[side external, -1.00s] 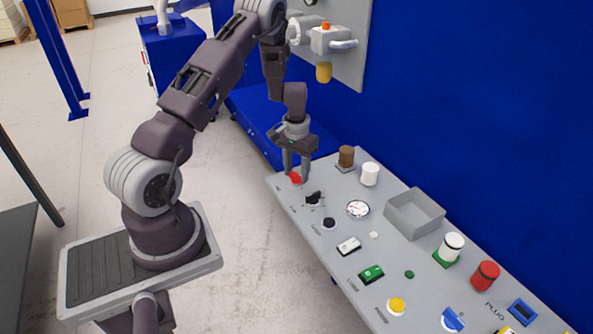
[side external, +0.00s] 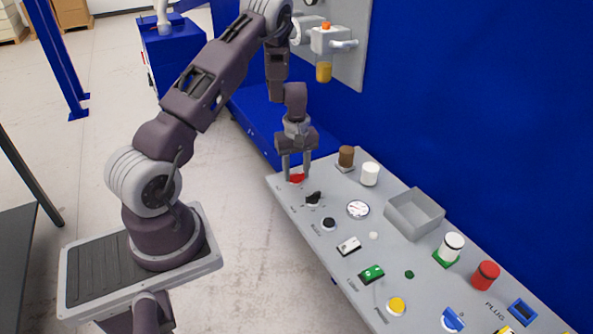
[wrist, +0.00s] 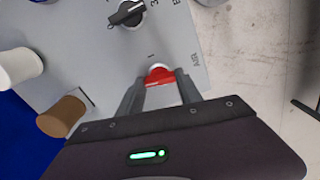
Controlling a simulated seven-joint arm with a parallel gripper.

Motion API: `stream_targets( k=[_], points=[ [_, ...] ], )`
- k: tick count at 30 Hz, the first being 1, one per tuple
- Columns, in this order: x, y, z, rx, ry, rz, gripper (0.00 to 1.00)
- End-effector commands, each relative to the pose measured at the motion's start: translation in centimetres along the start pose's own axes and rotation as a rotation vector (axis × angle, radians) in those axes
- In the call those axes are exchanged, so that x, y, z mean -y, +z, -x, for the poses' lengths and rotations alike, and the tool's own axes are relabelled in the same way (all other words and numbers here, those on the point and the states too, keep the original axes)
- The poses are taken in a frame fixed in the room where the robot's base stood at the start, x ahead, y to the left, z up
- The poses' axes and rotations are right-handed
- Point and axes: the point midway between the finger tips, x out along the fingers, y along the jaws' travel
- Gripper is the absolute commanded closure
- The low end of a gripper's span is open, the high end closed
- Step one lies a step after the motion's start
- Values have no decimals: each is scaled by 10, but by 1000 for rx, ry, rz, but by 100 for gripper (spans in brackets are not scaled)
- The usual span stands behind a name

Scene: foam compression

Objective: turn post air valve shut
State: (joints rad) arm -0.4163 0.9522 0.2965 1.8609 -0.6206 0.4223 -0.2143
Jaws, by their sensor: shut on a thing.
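The post air valve is a small red knob (side external: 297,178) at the far left corner of the grey panel. In the wrist view the red knob (wrist: 159,76) sits beside the printed word AIR. My gripper (side external: 297,176) points down over it, and its fingers stand on either side of the knob. In the wrist view my gripper (wrist: 160,88) is shut on the red knob, with one finger at each side. The fingers and palm hide part of the knob.
A black selector knob (side external: 313,198) is close to the valve on the grey panel (side external: 330,180). A brown cylinder (side external: 346,156) and a white cylinder (side external: 369,174) stand behind. A grey open tray (side external: 414,213) and several buttons lie further right. A blue wall (side external: 480,110) rises behind.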

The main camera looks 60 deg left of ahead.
Motion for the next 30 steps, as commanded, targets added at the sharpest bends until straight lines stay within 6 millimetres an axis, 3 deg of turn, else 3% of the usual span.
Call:
stream_targets(
  k=[12, 29, 30],
  points=[
    [-1, -1, 1, -3, 3, 178, 99],
    [-1, -1, 1, -3, 4, 205, 99],
    [-1, -1, 1, -3, 4, 205, 54]
  ],
)
